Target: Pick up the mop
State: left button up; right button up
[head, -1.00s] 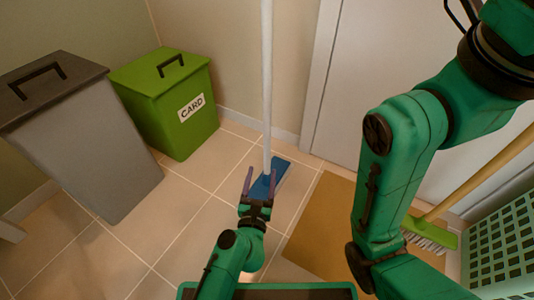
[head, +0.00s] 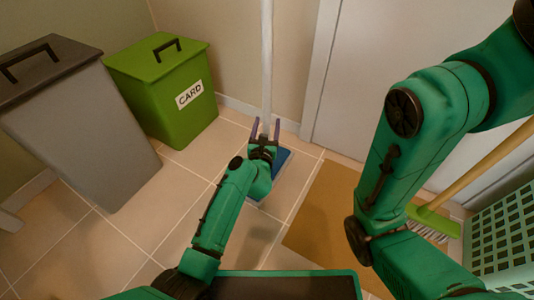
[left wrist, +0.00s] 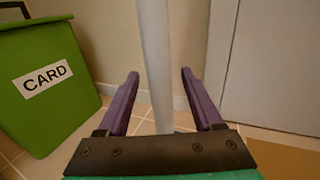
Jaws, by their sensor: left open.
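The mop is upright, with a white pole (head: 267,60) and a flat blue head (head: 281,160) on the tiled floor. My left gripper (head: 266,127) is open, its two purple fingers at the lower part of the pole. In the left wrist view the pole (left wrist: 155,60) stands between the open fingers (left wrist: 157,85), apart from both. In the head view the gripper and forearm cover part of the blue head. My right gripper is out of view; only my right arm shows.
A green CARD bin (head: 165,95) and a grey bin (head: 80,120) stand at the left. A broom (head: 434,220) and a green basket (head: 505,240) are at the right. A brown mat (head: 320,215) lies before the white door (head: 375,80).

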pick_arm(q)
grip_shut()
dwell(1.2)
jog(key=shift+r, duration=0.15)
